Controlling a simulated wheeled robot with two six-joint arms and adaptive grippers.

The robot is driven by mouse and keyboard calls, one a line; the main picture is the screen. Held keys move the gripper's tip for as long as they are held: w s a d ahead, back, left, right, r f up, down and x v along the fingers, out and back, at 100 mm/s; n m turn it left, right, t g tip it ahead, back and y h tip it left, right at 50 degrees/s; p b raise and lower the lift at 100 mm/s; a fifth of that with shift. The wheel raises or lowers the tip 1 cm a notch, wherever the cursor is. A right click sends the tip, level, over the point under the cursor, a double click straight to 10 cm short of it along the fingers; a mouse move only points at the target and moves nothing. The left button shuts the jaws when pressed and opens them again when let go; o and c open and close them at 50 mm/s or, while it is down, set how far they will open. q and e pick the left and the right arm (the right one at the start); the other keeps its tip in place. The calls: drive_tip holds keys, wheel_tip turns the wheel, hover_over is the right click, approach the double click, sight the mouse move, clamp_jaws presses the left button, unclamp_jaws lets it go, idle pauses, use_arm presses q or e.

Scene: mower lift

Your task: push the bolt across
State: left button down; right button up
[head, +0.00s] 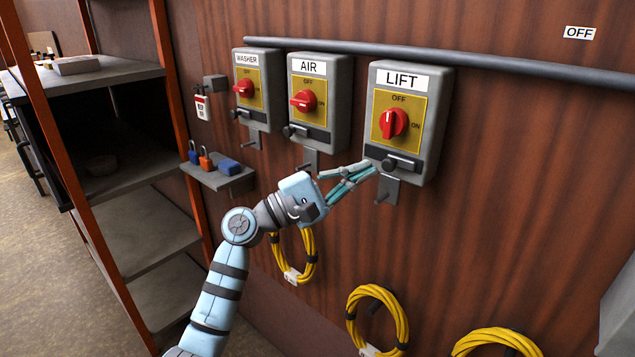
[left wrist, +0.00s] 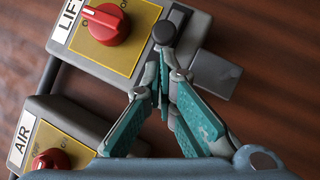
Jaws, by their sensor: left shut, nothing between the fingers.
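The LIFT box (head: 432,120) is on the wall, with a red switch (head: 393,123) upright toward OFF. Below its yellow plate is a dark bolt (head: 401,163) with a round knob, at the left part of its slide in the head view. The knob (left wrist: 164,32) also shows in the left wrist view, just beyond my fingertips. A grey tab with a peg (head: 388,190) hangs under the box. My left gripper (head: 372,171) is shut and empty, with its tips close beside the bolt knob. I cannot tell whether they touch it. My right gripper is out of view.
The AIR box (head: 338,105) and WASHER box (head: 272,90) stand left of LIFT, their red switches turned sideways. A small shelf (head: 215,180) holds padlocks. A grey pipe (head: 500,66) runs above. Yellow cable coils (head: 378,318) hang below.

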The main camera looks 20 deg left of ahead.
use_arm(q)
drive_tip(key=w+a+f+b+v, duration=0.1)
drive_tip(key=b+v, duration=0.4)
drive_tip(key=v, duration=0.7)
drive_tip(key=shift+w, duration=0.3)
